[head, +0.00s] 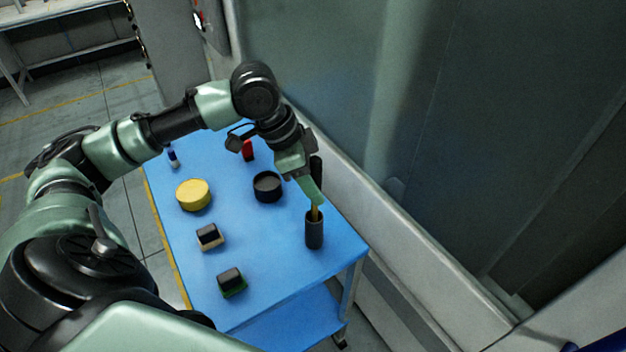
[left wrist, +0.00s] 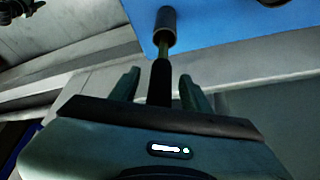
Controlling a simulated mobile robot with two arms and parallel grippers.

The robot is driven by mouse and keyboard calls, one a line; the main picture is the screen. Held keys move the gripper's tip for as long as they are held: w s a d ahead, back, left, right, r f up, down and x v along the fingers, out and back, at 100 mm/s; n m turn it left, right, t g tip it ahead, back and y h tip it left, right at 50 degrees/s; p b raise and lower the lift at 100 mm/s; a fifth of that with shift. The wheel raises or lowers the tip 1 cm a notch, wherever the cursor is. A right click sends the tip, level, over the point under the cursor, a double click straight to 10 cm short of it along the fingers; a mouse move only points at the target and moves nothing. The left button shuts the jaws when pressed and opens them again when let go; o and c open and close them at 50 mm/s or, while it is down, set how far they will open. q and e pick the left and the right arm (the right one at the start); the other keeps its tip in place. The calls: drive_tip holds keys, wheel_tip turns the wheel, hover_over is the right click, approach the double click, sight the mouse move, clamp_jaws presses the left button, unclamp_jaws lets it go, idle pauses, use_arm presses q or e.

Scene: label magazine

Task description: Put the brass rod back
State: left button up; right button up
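The brass rod (head: 315,212) stands with its lower end in a dark grey cylindrical holder (head: 314,232) near the right edge of the blue table. In the left wrist view, the rod (left wrist: 163,49) runs from its black handle (left wrist: 160,82) into the mouth of the holder (left wrist: 165,24). My left gripper (head: 312,190) is at the handle above the holder. Its two fingers (left wrist: 160,82) stand on either side of the handle, with a visible gap on each side. The rod's end inside the holder is hidden. My right gripper is not in view.
The blue table (head: 270,285) also holds a yellow round tin (head: 193,195), a black round container (head: 267,187), two dark-topped blocks (head: 209,237) (head: 232,282), a red item (head: 248,150) and a small blue-white item (head: 173,158). A pale machine ledge (head: 400,265) runs along the table's right side.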

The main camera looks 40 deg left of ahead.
use_arm(q)
drive_tip(key=v, duration=1.2)
drive_tip(key=shift+b, duration=0.35)
